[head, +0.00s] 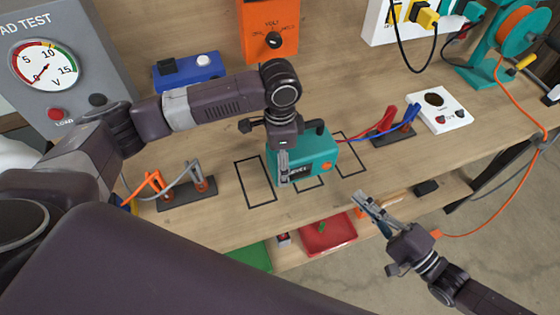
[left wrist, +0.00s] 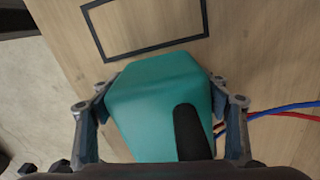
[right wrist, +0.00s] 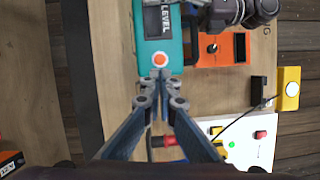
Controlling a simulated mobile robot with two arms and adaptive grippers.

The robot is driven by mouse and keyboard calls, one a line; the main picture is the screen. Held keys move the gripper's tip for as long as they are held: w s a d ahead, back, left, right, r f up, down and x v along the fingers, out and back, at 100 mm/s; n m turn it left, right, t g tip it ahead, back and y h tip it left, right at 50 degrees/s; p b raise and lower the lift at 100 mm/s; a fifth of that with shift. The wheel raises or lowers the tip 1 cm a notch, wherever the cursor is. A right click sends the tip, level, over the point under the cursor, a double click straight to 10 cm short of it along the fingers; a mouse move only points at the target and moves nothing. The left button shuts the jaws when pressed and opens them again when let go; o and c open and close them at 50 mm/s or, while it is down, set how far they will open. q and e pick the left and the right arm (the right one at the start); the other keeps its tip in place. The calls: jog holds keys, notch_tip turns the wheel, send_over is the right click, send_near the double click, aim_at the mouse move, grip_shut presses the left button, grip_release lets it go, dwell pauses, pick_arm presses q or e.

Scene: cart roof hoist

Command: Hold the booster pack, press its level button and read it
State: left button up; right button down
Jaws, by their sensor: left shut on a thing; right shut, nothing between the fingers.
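The booster pack (head: 313,157) is a teal box with a dark handle. It is over the outlined squares on the bench. My left gripper (head: 285,152) is shut across it from above; the left wrist view shows a finger on each side of the pack (left wrist: 155,95). An orange level button (head: 326,167) and a dark LEVEL window (head: 296,171) are on its front face; no reading is legible. In the right wrist view the button (right wrist: 159,59) is just beyond the tips of my right gripper (right wrist: 160,78). My right gripper (head: 366,203) is shut, empty and apart from the pack.
Red and blue clamps (head: 392,125) rest on a dark block right of the pack. Orange and grey clamps (head: 180,188) stand at left. A load tester (head: 60,60), blue box (head: 188,70) and orange volt meter (head: 270,28) are behind. A red tray (head: 328,236) is below.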

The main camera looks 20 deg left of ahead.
aim_at(327, 166)
jog(key=a+r+m+t, duration=0.1)
jog(key=a+m, duration=0.1)
jog(key=m, duration=0.1)
jog(key=s+a+r+m+t, duration=0.1)
jog(key=a+r+m+t, duration=0.1)
jog(key=a+m, duration=0.1)
jog(key=s+a+r+m+t, duration=0.1)
jog(key=a+m, duration=0.1)
jog(key=m, duration=0.1)
jog(key=shift+a+r+t, duration=0.15)
jog(key=shift+a+t, duration=0.05)
jog(key=shift+t, duration=0.1)
jog(key=s+d+f+m+t+h, duration=0.1)
jog(key=m+h, duration=0.7)
jog(key=m, duration=0.8)
jog(key=s+d+f+m+h, duration=0.1)
jog(key=d+m+h, duration=0.3)
jog(key=m, duration=1.2)
jog(key=f+h, duration=0.1)
jog(key=h, duration=0.3)
jog(key=shift+s+f+t+h, duration=0.15)
jog(key=shift+f+t+h, duration=0.1)
jog(key=shift+t+h, duration=0.15)
jog(key=shift+w+a, duration=1.5)
jog(key=shift+w, duration=0.15)
jog(key=shift+w+a, duration=1.45)
jog(key=shift+w, duration=0.2)
jog(key=shift+w+a, duration=0.1)
